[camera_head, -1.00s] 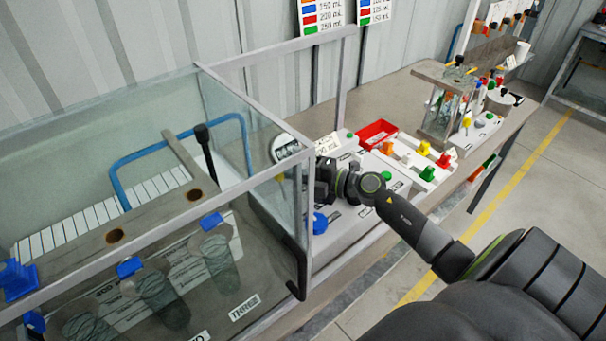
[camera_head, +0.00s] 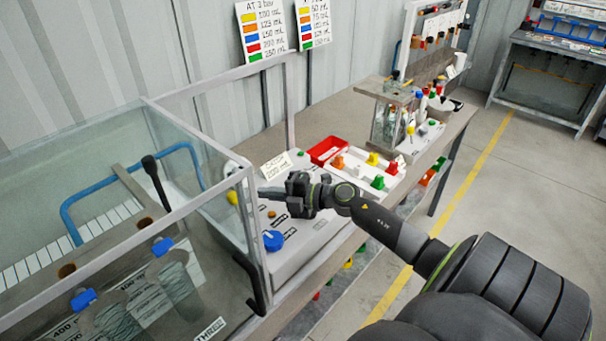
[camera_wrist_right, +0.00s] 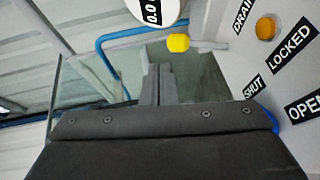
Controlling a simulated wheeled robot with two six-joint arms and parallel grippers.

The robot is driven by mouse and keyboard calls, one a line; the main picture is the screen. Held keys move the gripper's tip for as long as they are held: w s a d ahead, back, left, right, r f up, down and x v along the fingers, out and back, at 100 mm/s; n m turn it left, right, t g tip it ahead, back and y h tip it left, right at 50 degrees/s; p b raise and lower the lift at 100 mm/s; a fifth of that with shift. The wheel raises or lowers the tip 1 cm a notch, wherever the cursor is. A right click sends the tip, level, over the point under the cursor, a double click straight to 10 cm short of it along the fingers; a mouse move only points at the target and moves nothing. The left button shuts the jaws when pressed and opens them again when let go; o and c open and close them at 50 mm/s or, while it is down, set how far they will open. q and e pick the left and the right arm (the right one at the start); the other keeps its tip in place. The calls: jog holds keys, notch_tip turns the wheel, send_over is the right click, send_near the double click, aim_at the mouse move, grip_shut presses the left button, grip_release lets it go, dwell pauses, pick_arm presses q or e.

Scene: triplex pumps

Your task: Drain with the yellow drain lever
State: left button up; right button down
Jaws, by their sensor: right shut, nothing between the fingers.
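The yellow drain lever shows as a small yellow knob (camera_head: 232,197) in the head view, seen through the tank's glass near its right end. In the right wrist view the yellow knob (camera_wrist_right: 178,43) is just beyond and slightly right of my fingertips. My right gripper (camera_head: 264,190) is shut and empty above the grey control panel (camera_head: 305,232), its fingers pointing left towards the knob, with a gap between them in the picture. The shut fingers (camera_wrist_right: 157,84) also show in the wrist view. The lever's shaft is mostly hidden. My left gripper is out of view.
The glass tank (camera_head: 200,205) has a frame post close to my right gripper. A blue knob (camera_head: 273,240) sits on the panel below the gripper. An amber button (camera_wrist_right: 266,28) lies beside the DRAIN label. A red tray (camera_head: 326,150) is behind.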

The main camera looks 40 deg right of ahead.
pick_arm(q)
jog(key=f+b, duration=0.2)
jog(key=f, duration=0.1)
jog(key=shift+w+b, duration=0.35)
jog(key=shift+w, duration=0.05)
pick_arm(e)
jog(key=r+v, duration=0.1)
jog(key=v, duration=0.6)
jog(key=shift+w+d+r, duration=0.2)
jog(key=shift+w+d, duration=0.05)
